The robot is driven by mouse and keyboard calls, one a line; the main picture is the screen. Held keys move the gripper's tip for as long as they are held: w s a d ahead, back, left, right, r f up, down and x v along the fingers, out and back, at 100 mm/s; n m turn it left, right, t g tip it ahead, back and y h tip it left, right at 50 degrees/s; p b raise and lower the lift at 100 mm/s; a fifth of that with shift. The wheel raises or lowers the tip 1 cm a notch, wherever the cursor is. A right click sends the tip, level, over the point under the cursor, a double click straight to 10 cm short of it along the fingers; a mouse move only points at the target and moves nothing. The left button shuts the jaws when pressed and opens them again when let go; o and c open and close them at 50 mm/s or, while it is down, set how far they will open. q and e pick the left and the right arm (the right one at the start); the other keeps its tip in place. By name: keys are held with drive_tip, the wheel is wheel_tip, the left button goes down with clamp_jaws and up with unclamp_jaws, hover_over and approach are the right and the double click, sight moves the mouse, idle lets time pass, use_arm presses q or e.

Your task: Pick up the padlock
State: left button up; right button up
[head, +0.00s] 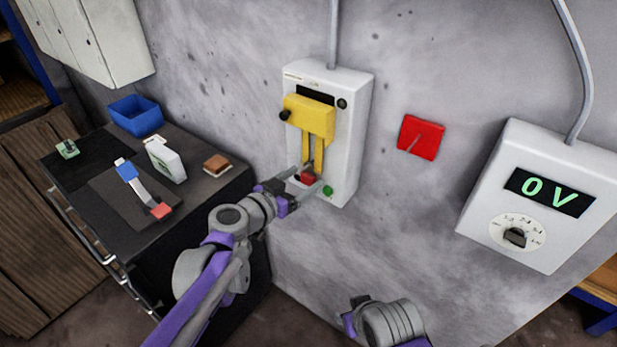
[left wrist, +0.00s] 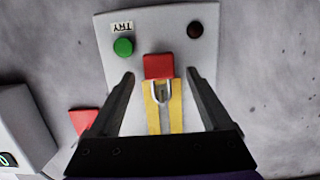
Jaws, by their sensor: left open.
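The padlock (head: 308,177) has a red body and a metal shackle. It hangs at the lower end of the yellow lever (head: 312,148) on the white wall box (head: 347,130). My left gripper (head: 307,182) is open at the padlock, its fingers pointing at the box. In the left wrist view, the padlock (left wrist: 159,66) lies between the two spread fingers (left wrist: 160,76), with a gap on each side. Part of my right arm shows at the bottom of the head view; its finger state is unclear.
A green button (left wrist: 123,47) and a dark button (left wrist: 196,28) flank the padlock. A red wall piece (head: 421,138) and a meter reading 0 V (head: 535,195) are to the right. A dark cabinet (head: 215,190) holding several items stands left.

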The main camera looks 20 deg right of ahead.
use_arm(q)
clamp_jaws()
idle(0.5)
drive_tip(key=shift+r, duration=0.1)
drive_tip(key=shift+r, duration=0.2)
drive_tip(key=f+v, duration=0.3)
drive_tip(key=v, duration=1.4)
drive_tip(key=shift+s+a+r, duration=0.35)
drive_tip(key=shift+a, duration=0.2)
